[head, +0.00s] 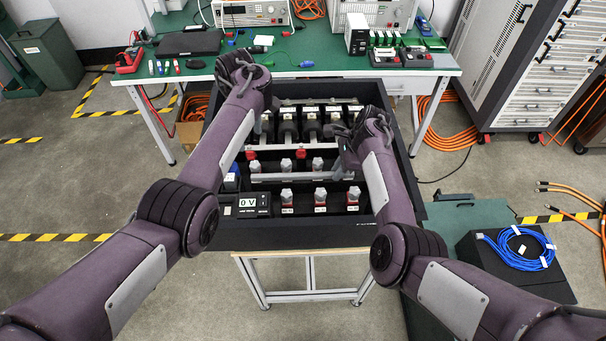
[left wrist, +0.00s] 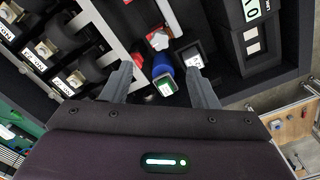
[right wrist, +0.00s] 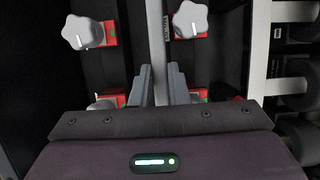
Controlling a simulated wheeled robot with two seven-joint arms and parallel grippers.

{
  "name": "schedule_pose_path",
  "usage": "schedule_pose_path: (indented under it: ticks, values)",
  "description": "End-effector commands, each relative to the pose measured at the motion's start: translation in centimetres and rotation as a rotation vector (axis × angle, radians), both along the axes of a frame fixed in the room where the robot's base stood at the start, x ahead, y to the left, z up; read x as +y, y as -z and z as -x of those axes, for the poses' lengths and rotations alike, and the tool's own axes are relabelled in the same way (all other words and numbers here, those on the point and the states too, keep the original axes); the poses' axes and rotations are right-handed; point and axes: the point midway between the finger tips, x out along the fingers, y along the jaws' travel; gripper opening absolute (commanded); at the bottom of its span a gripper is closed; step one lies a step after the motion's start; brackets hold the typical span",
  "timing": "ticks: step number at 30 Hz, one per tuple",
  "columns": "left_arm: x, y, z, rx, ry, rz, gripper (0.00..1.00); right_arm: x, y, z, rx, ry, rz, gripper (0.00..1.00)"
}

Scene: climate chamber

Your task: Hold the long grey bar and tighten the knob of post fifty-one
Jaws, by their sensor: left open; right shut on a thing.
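A long grey bar (head: 300,176) lies across the posts in the black case. My right gripper (head: 348,160) is shut on it near its right end. In the right wrist view the bar (right wrist: 158,45) runs between the two fingers (right wrist: 158,88). Pale lobed knobs on red bases (right wrist: 82,32) stand beside it. My left gripper (left wrist: 160,70) is open and empty. A blue cylinder on a green-and-white base (left wrist: 163,75) shows between its fingertips, and a red-and-white post (left wrist: 158,40) stands just beyond. I cannot read which post is fifty-one.
The case (head: 410,190) has high black walls. A display box reading 0 V (head: 248,204) sits at its front left. More posts with red bases (head: 320,203) stand along the front. A green bench (head: 310,62) with instruments is behind. A blue cable coil (head: 518,248) lies at right.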

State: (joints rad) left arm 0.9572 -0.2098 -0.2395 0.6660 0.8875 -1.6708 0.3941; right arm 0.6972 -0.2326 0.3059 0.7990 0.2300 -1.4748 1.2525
Motion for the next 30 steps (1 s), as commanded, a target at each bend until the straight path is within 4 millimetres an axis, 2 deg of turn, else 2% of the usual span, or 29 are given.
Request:
schedule_pose_path:
  ticks: [1, 5, 14, 15, 20, 30]
  values:
    - [0.1, -0.7, -0.1, -0.003, -0.001, -0.002, 0.54, -0.1, -0.6, -0.6, -0.018, 0.002, 0.003, 0.00]
    - [0.0, -1.6, 0.0, 0.001, -0.001, -0.001, 0.54, -0.1, -0.6, -0.6, -0.018, 0.002, 0.003, 0.00]
    - [0.0, -1.9, 0.0, 0.001, -0.001, -0.001, 0.54, -0.1, -0.6, -0.6, -0.018, 0.002, 0.003, 0.00]
    - [0.0, -1.9, 0.0, 0.001, -0.001, -0.001, 0.54, -0.1, -0.6, -0.6, -0.018, 0.002, 0.003, 0.20]
    - [0.0, -1.9, 0.0, 0.001, -0.001, -0.001, 0.54, -0.1, -0.4, -0.4, -0.012, 0.001, 0.002, 0.40]
    - [0.0, -1.8, 0.0, 0.001, -0.001, -0.001, 0.54, -0.2, -0.6, -0.2, -0.006, 0.001, 0.002, 0.40]
